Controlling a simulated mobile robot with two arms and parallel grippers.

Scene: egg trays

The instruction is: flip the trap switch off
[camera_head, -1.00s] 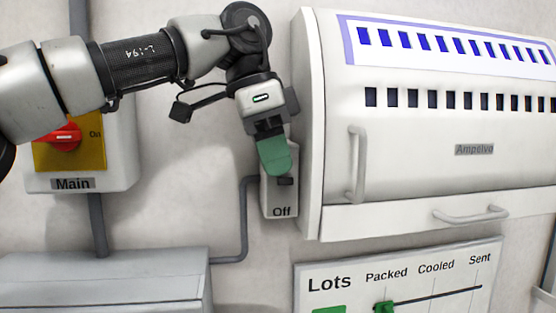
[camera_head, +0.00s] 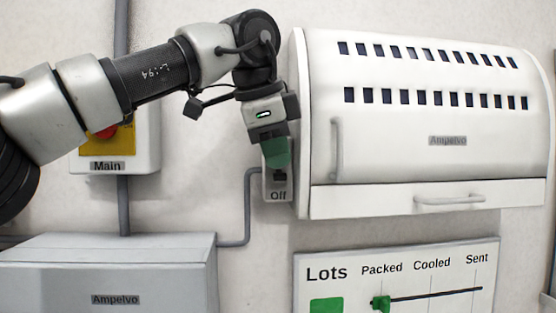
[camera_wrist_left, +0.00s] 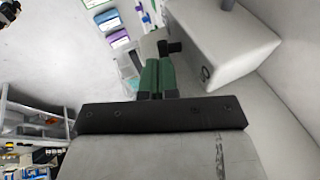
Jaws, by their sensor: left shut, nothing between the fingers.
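The trap switch (camera_head: 271,187) is a narrow pale plate on the wall, marked "Off" at its lower end. A dark piece of it (camera_head: 280,176) shows just below my fingers; its upper part is hidden behind my gripper. My left gripper (camera_head: 276,158) points down in front of the switch with its green fingers shut and empty. I cannot tell whether they touch it. In the left wrist view the green fingers (camera_wrist_left: 157,76) are together, with a black knob-like piece (camera_wrist_left: 170,47) just past their tips. My right gripper is not in view.
A white Ampelvo cabinet (camera_head: 400,155) with dark slots and handles stands close right of the switch. A Main switch box (camera_head: 145,150) with a red knob is behind my left arm. A grey box (camera_head: 150,265) and a Lots board (camera_head: 420,305) are below.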

